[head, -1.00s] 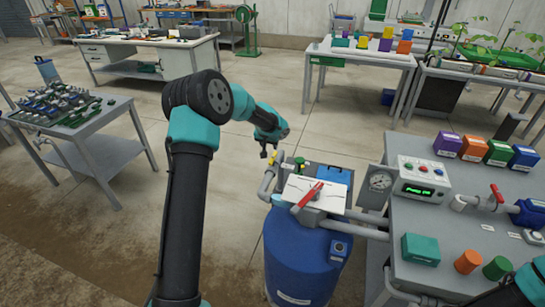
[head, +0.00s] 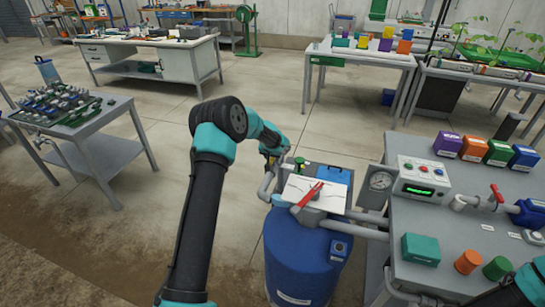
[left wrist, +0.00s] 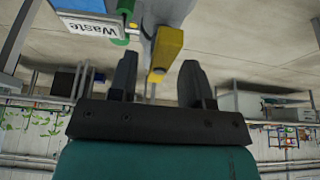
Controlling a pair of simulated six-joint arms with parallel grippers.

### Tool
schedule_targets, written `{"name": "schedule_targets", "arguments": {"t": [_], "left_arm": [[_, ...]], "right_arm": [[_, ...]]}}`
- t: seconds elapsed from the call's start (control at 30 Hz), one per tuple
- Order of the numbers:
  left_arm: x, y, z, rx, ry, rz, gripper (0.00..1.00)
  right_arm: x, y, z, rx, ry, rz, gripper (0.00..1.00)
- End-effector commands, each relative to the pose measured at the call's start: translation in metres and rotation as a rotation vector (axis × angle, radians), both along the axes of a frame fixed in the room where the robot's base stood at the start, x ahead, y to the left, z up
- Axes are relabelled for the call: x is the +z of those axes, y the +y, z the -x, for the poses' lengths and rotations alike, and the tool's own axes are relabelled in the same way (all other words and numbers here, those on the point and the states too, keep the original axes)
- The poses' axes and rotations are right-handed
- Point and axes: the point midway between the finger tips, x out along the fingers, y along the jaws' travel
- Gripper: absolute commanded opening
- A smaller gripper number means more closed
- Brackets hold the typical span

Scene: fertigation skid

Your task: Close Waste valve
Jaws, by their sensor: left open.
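A yellow valve handle (left wrist: 167,50) on a grey pipe shows in the left wrist view, near a white label (left wrist: 92,22) reading "Waste". My left gripper (left wrist: 158,76) is open, with one dark finger on each side of the handle's near end. I cannot tell whether either finger touches it. In the head view my left gripper (head: 269,163) is at the pipe on the left side of the blue tank (head: 298,258), and it hides the yellow handle there. My right gripper is not in view.
A red lever (head: 308,195) lies over a white plate on the tank top, close right of my left gripper. A green-handled part (head: 300,168) stands behind it. A grey bench (head: 455,225) with a control box and coloured blocks is at right. The floor left of the tank is clear.

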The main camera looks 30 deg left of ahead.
Motion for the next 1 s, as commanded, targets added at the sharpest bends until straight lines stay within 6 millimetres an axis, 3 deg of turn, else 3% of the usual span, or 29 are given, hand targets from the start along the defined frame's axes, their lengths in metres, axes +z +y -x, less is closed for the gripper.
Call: {"name": "schedule_targets", "arguments": {"t": [0.07, 0.5, 1.0], "left_arm": [[0.0001, 0.0, 0.0001, 0.0, 0.0, 0.0, 0.42], [0.0001, -0.0001, 0.0003, 0.0, 0.001, 0.0, 0.0], [0.0001, 0.0003, 0.0003, -0.044, 0.001, 0.0, 0.0]], "right_arm": [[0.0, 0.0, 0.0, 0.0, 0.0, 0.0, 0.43], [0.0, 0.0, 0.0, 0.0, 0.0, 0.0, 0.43], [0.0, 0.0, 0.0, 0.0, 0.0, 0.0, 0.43]]}}
